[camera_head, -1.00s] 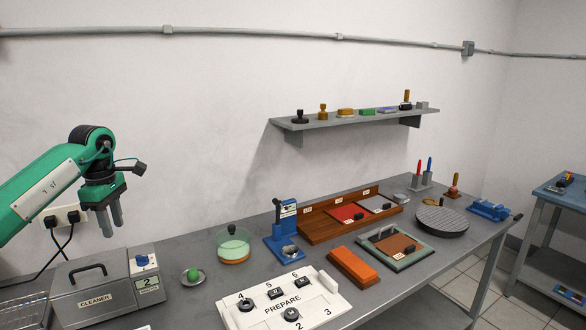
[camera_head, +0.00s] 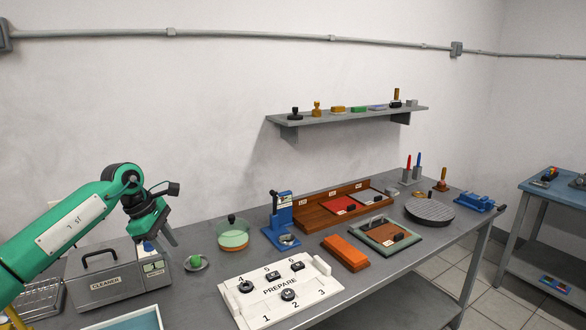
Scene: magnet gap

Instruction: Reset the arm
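My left gripper (camera_head: 165,246) hangs at the end of the green arm on the left, in front of the grey cleaner box (camera_head: 118,284) and near its numbered blue-topped unit. Its grey fingers point down and to the right. They overlap one another from this angle, so their opening is hard to judge, and nothing clearly shows between them. My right gripper is not in view.
A white PREPARE board (camera_head: 262,308) with several dark parts lies at the front. A green ball on a dish (camera_head: 196,263), a glass jar (camera_head: 233,236), a blue press (camera_head: 280,220) and an orange block (camera_head: 345,252) stand nearby. A wall shelf (camera_head: 350,115) hangs behind.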

